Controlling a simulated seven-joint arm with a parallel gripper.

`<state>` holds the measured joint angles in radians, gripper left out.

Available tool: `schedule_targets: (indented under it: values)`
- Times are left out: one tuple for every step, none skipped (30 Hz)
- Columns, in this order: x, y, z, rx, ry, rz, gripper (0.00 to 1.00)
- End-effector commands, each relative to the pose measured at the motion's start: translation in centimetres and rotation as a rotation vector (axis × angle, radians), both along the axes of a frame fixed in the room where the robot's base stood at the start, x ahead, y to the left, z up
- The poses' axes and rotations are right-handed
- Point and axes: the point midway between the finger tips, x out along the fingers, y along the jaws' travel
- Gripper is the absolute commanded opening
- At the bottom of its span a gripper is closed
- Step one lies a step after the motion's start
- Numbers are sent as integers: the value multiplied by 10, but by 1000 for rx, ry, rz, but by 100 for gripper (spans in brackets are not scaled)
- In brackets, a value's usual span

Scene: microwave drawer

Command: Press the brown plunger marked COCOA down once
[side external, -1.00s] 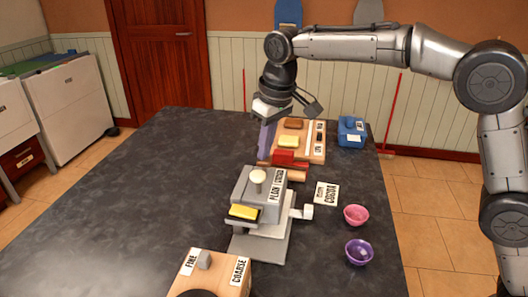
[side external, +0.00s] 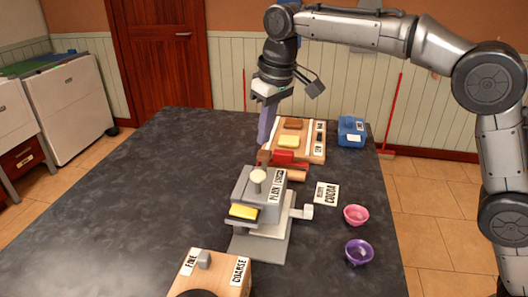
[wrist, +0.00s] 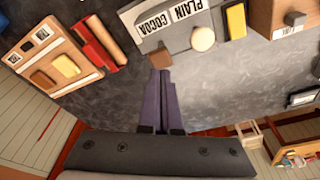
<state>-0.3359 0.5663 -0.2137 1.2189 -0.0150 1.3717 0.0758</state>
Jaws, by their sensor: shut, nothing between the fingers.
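The grey dispenser (side external: 262,187) stands mid-table, with PLAIN and COCOA labels on it. The brown plunger (side external: 264,157) is at its far end; in the wrist view the brown plunger (wrist: 162,57) sits beside the COCOA label (wrist: 151,23). I cannot tell how far down it stands. The cream plunger (side external: 258,176) stands upright nearer the camera and also shows in the wrist view (wrist: 203,39). My gripper (side external: 264,142) is shut and empty, its purple fingers pointing down just above the brown plunger. In the wrist view its fingertips (wrist: 160,73) lie close beside it.
A yellow block (side external: 243,212) is at the dispenser's near side. Behind are a red roller-like piece (side external: 283,157) and a wooden board (side external: 315,150) with blocks. A COCOA card (side external: 326,194), pink bowl (side external: 356,215) and purple bowl (side external: 359,253) lie right. The table's left is clear.

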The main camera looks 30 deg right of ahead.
Motion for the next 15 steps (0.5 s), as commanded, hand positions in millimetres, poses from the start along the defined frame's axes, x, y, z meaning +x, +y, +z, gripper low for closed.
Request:
schedule_targets:
  values:
    - [0,0,4,1,-2,0,0]
    - [0,0,6,1,-2,0,0]
    - [0,0,9,1,-2,0,0]
    - [0,0,11,1,-2,0,0]
    - [0,0,14,1,-3,0,0]
    - [0,0,17,1,-2,0,0]
    - [0,0,19,1,-2,0,0]
    - [1,0,21,1,-3,0,0]
    - [0,0,24,1,-2,0,0]
    - [0,0,26,1,-2,0,0]
    - [1,0,28,1,-3,0,0]
    - [0,0,31,1,-2,0,0]
    - [0,0,32,0,-1,0,0]
    - [0,0,34,1,-2,0,0]
    - [0,0,36,1,-2,0,0]
